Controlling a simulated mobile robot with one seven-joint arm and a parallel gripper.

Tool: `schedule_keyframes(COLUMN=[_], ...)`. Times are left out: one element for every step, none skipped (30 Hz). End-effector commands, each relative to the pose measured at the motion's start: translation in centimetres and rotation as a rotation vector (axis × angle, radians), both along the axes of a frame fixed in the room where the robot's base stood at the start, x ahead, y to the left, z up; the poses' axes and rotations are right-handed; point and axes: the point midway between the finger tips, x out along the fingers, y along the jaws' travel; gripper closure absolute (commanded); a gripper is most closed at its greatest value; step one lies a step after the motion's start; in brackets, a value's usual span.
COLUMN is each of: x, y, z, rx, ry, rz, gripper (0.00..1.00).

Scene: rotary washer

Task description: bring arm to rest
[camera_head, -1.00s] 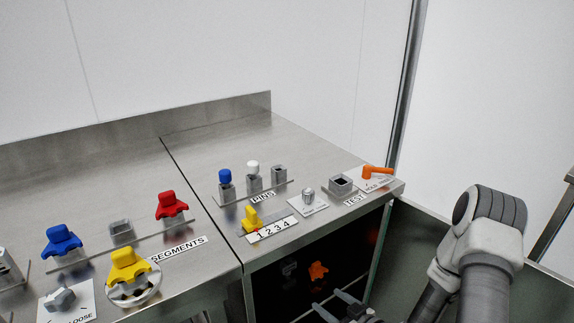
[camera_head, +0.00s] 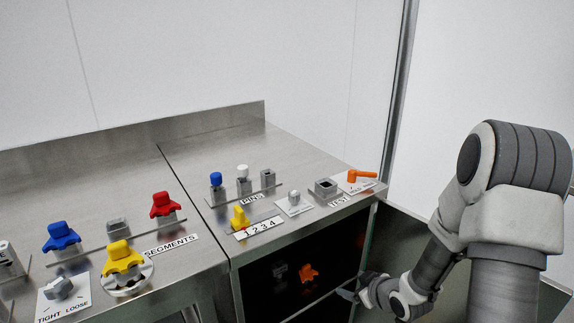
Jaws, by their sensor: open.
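My gripper (camera_head: 350,292) is at the lower middle right, in front of the dark opening under the right bench section. Its fingers are small and partly hidden, and it holds nothing that I can see. My arm (camera_head: 440,255) is bent, with its large elbow high at the right of the picture. The gripper is below the bench top and apart from the parts standing on it.
The steel bench (camera_head: 170,135) carries a red knob (camera_head: 165,204), a blue knob (camera_head: 61,237), a yellow knob (camera_head: 122,257), pins and an orange handle (camera_head: 360,176). An orange part (camera_head: 308,273) sits inside the dark opening. A post (camera_head: 399,100) stands behind my arm.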

Motion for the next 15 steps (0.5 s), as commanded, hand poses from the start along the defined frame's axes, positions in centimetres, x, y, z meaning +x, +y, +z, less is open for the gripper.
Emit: schedule_keyframes(x=[0.2, 0.2, 0.1, 0.0, -0.1, -0.4, -0.6, -0.8, -1.2, -1.5, -1.9, -2.4, -2.8, -3.3, -3.9], y=[-0.5, -0.8, -1.2, -1.4, -1.7, -2.0, -2.2, -2.3, -2.6, -2.7, -2.8, -2.9, -3.0, -3.1, -3.1], z=[1.7, 2.5, 3.6, 4.4, 5.2, 6.3, 7.2, 8.0, 9.1, 10.0, 10.8, 11.9, 12.7, 13.5, 14.6], rx=[-0.034, -0.051, -0.072, -0.085, -0.099, -0.116, -0.126, -0.135, -0.146, -0.153, -0.159, -0.166, -0.168, -0.17, -0.17], ry=[0.007, 0.015, 0.027, 0.036, 0.045, 0.055, 0.063, 0.071, 0.082, 0.088, 0.096, 0.106, 0.113, 0.12, 0.13], rz=[-0.02, -0.035, -0.057, -0.074, -0.09, -0.113, -0.131, -0.149, -0.173, -0.191, -0.209, -0.234, -0.254, -0.272, -0.297], gripper=[0.18, 0.18, 0.18, 0.18, 0.18, 0.18, 0.18, 0.18, 0.18, 0.18, 0.18, 0.18, 0.18, 0.18, 0.18])
